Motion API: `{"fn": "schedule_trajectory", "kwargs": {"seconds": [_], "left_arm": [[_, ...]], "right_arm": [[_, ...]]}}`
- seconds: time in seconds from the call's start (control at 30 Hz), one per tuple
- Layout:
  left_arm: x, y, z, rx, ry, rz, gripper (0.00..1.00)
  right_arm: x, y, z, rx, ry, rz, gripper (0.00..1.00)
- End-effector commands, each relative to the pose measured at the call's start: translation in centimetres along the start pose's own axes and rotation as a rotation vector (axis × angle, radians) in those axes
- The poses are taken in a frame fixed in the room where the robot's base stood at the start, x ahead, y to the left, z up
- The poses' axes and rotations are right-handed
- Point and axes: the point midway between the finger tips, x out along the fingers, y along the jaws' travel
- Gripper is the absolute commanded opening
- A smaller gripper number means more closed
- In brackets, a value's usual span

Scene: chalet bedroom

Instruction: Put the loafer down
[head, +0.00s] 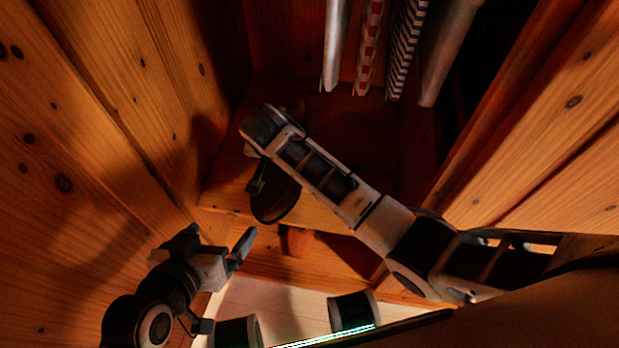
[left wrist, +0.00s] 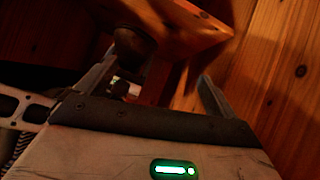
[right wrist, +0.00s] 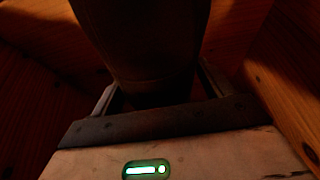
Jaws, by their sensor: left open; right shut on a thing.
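The dark loafer (head: 277,196) shows in the head view over the front edge of the wooden shelf (head: 225,190), partly hidden by my right arm. My right gripper (head: 258,178) is shut on it. In the right wrist view the loafer (right wrist: 140,42) fills the space between the fingers of the right gripper (right wrist: 157,90). I cannot tell whether the loafer touches the shelf. My left gripper (head: 217,240) is open and empty, below and left of the shelf. In the left wrist view, a dark rounded thing, likely the loafer's end (left wrist: 134,45), shows beyond the open left fingers (left wrist: 155,88).
Several garments (head: 370,45) hang above the back right of the shelf. Wooden plank walls (head: 80,130) close in on the left, and a wooden panel (head: 560,110) stands on the right. The shelf's back is in shadow. A pale floor (head: 290,298) shows below.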

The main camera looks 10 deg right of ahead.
Motion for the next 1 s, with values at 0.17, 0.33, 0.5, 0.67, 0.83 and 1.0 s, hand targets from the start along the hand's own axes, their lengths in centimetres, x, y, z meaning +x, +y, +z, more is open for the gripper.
{"fn": "schedule_trajectory", "kwargs": {"seconds": [0.17,0.33,0.5,0.67,0.83,1.0], "left_arm": [[0.1,0.3,-0.3,0.007,0.053,0.013,0.94],[-0.1,0.6,-1.0,0.011,0.09,0.021,0.94],[-0.1,0.6,-1.0,0.011,0.099,0.023,0.94],[0.4,0.6,-0.8,0.01,0.138,0.029,0.94],[-0.8,1.5,-2.8,0.02,0.219,0.055,0.94],[-1.0,1.8,-2.7,0.024,0.216,0.062,0.94]], "right_arm": [[3.5,3.1,0.5,0.0,0.001,0.002,0.45],[5.1,4.4,0.8,0.0,0.002,-0.001,0.45],[5.8,5.0,0.9,0.0,0.002,-0.002,0.45],[8.2,5.5,1.8,-0.002,0.002,0.0,0.45],[9.2,5.4,2.2,-0.001,0.002,-0.003,0.45],[9.0,5.5,2.1,0.0,0.002,-0.003,0.45]]}}
